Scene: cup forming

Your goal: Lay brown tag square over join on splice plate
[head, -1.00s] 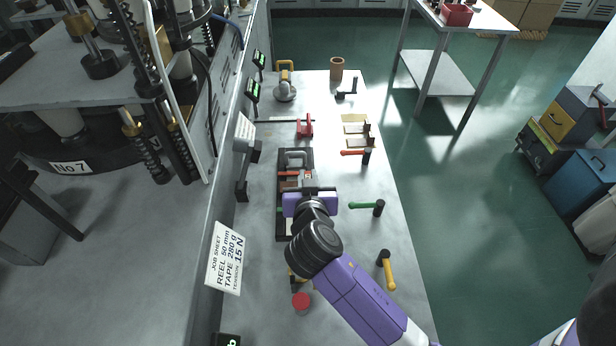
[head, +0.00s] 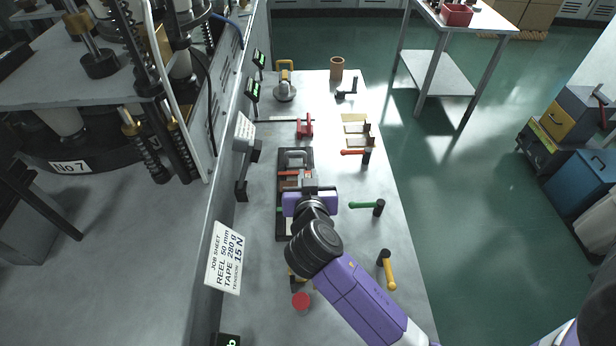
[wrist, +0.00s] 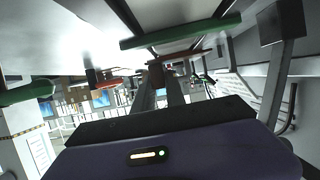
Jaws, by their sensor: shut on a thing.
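The splice plate (head: 281,222) is a long dark plate lying lengthwise on the bench in the head view, with grey and red-orange fittings at its far part. My gripper (head: 309,182) is over its middle, pointing away from the head camera. In the wrist view the two fingers of my gripper (wrist: 160,80) are close together, shut on a small brown piece, the brown tag (wrist: 156,74), at their tips. In the head view my purple wrist hides the tag and much of the plate's near part. The join cannot be made out, nor whether the tag touches the plate.
Along the bench's right side lie hammers with orange, green (head: 362,205) and yellow (head: 389,272) handles. A red tool (head: 305,128) stands beyond the plate, and a red round cap (head: 301,300) is near. A job sheet (head: 228,258) stands at left.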

